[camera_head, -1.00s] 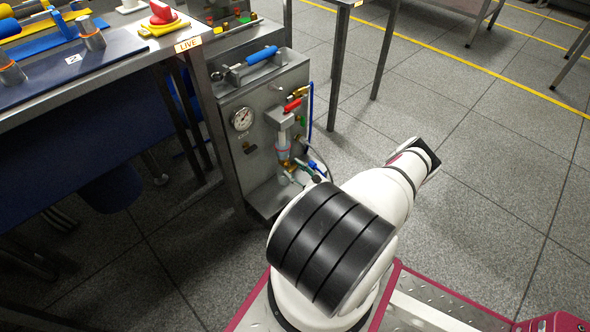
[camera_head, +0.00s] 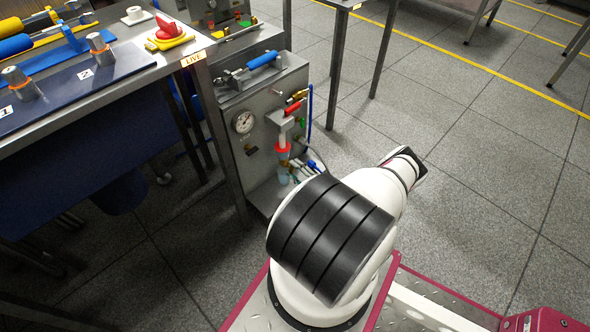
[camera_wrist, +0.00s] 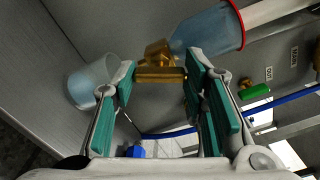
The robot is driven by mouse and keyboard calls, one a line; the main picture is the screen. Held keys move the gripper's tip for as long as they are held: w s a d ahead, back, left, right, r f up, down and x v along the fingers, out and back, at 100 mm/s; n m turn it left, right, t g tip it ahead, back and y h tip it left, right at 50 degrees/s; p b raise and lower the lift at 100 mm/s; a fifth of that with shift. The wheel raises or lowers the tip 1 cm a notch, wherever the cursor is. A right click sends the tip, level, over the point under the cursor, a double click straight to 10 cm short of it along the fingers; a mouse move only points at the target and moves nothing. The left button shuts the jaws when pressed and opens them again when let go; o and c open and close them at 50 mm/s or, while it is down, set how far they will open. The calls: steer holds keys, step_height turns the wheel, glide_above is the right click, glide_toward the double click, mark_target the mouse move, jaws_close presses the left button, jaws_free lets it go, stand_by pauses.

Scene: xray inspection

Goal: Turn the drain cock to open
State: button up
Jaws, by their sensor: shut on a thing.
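The brass drain cock (camera_wrist: 160,74) is at the lower end of a clear bluish bowl (camera_wrist: 207,30) with a red ring. My gripper (camera_wrist: 160,76) has its teal-padded fingers on both sides of the cock's brass handle and is shut on it. A gap still shows between the pads behind the handle. In the head view the bowl's red ring (camera_head: 282,147) shows on the steel panel unit (camera_head: 262,150). There my gripper is mostly hidden behind my arm, and I cannot make out the cock's handle position.
A translucent cup (camera_wrist: 92,82) stands beside the left finger. A green-handled valve (camera_wrist: 255,91) and a blue hose (camera_wrist: 285,98) are close on the right. The panel carries a gauge (camera_head: 243,122) and a red lever (camera_head: 293,109). Open floor (camera_head: 480,170) lies to the right.

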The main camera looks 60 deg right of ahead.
steer(key=n, duration=0.4)
steer(key=shift+n, duration=0.4)
stand_by(0.4)
steer(key=o, duration=1.2)
steer(key=shift+c, duration=0.2)
steer(key=v, duration=1.2)
